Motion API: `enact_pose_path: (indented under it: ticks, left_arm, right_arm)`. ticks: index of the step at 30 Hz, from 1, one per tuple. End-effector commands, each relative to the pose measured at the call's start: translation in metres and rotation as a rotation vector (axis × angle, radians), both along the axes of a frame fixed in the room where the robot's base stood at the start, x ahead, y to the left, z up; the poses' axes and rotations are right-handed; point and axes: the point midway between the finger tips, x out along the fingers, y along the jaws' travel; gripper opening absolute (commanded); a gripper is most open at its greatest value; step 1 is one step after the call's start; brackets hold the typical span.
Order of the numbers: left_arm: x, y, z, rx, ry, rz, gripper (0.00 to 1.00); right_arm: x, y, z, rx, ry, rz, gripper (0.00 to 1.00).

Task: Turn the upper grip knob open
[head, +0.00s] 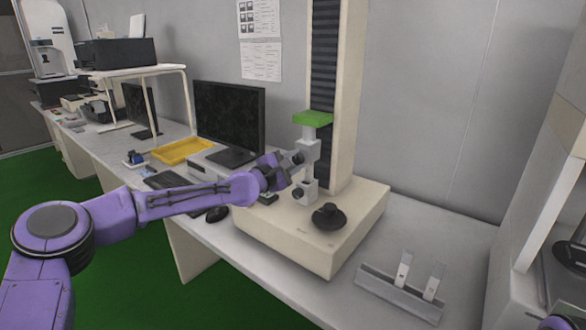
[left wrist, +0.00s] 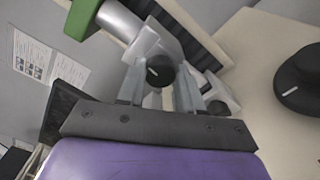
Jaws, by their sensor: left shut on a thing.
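The upper grip knob (head: 298,157) is a small dark round knob on the side of the grey upper grip (head: 310,150), which hangs below a green block on the testing machine. It shows in the left wrist view (left wrist: 160,70) as a black disc with a light mark. My left gripper (head: 289,164) reaches it from the left and is shut on it, one finger on each side. The lower grip (head: 309,189) stands below with its own dark knob (head: 297,193). The far side of the upper knob is hidden.
The machine base (head: 290,232) carries a black round dial (head: 328,216). A tray with two light strips (head: 400,290) lies at the right on the bench. A monitor (head: 229,118), keyboard and yellow tray (head: 182,151) stand behind my left arm. The bench between base and strips is clear.

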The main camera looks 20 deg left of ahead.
Motion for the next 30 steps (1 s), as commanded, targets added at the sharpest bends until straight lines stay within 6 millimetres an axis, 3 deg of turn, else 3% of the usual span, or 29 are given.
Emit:
enact_pose_path:
  ticks: [6, 23, 24, 26, 30]
  left_arm:
    - [0.0002, 0.0005, -0.0019, -0.071, 0.026, 0.001, 0.05]
    - [0.0002, 0.0001, -0.0005, -0.101, 0.037, 0.001, 0.05]
    - [0.0002, 0.0000, -0.0005, -0.101, 0.037, 0.001, 0.39]
    - [0.0002, 0.0000, -0.0005, -0.101, 0.037, 0.001, 0.58]
    - [0.0002, -0.0001, -0.0004, -0.100, 0.037, 0.001, 0.61]
  right_arm:
    - [0.0000, 0.0000, -0.0089, 0.000, 0.000, 0.000, 0.65]
    - [-0.0001, 0.0000, -0.0104, 0.000, 0.000, 0.000, 0.65]
    - [0.0000, 0.0001, -0.0104, 0.000, 0.000, 0.000, 0.65]
    - [0.0000, 0.0001, -0.0104, 0.000, 0.000, 0.000, 0.65]
    - [0.0000, 0.0001, -0.0104, 0.000, 0.000, 0.000, 0.65]
